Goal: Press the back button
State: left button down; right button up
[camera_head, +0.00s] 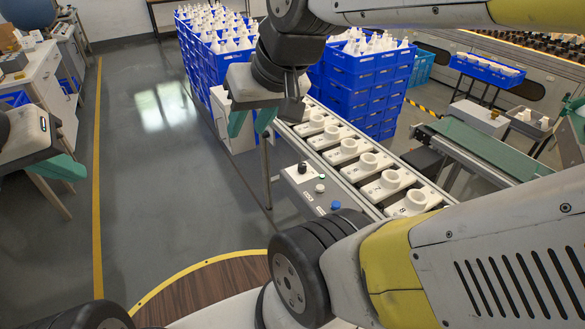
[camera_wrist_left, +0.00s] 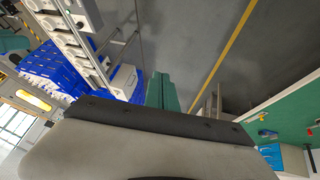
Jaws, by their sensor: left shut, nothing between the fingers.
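A white control box (camera_head: 297,186) stands beside the near side of the conveyor. On its top are a dark knob (camera_head: 303,168), a small pale button (camera_head: 320,188) and a blue button (camera_head: 336,205). Their labels are too small to read. My left gripper (camera_head: 72,170) is at the far left of the head view, well away from the box, with its teal fingers together; they also show in the left wrist view (camera_wrist_left: 161,92). My right gripper (camera_head: 249,129) hangs above and left of the box. Its teal fingers are apart with nothing between them, and it does not touch the box.
A conveyor (camera_head: 375,175) carries a row of white socket holders. Blue crates (camera_head: 365,85) of white bulbs are stacked behind it. A white bench (camera_head: 45,85) stands at the left. My right arm crosses the right side of the view. The grey floor (camera_head: 160,190) is clear.

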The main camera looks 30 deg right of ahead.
pick_arm(q)
jog(key=w+d+f+m+h, duration=0.1)
jog(key=w+d+f+m, duration=0.15)
jog(key=w+d, duration=0.7)
jog(key=w+d+f+m+h, duration=0.1)
jog(key=w+d+f, duration=0.2)
jog(key=w+d, duration=0.65)
jog(key=m+g+h, duration=0.2)
jog(key=g+h, duration=0.2)
jog(key=h, duration=0.1)
send_over(318, 189)
notch_tip(318, 189, down, 19)
jog(key=shift+d+r, duration=0.15)
jog(key=shift+r, duration=0.05)
jog(key=shift+w+f, duration=0.1)
jog(key=shift+f, duration=4.3)
jog(key=shift+f, duration=0.1)
jog(key=shift+f, duration=0.3)
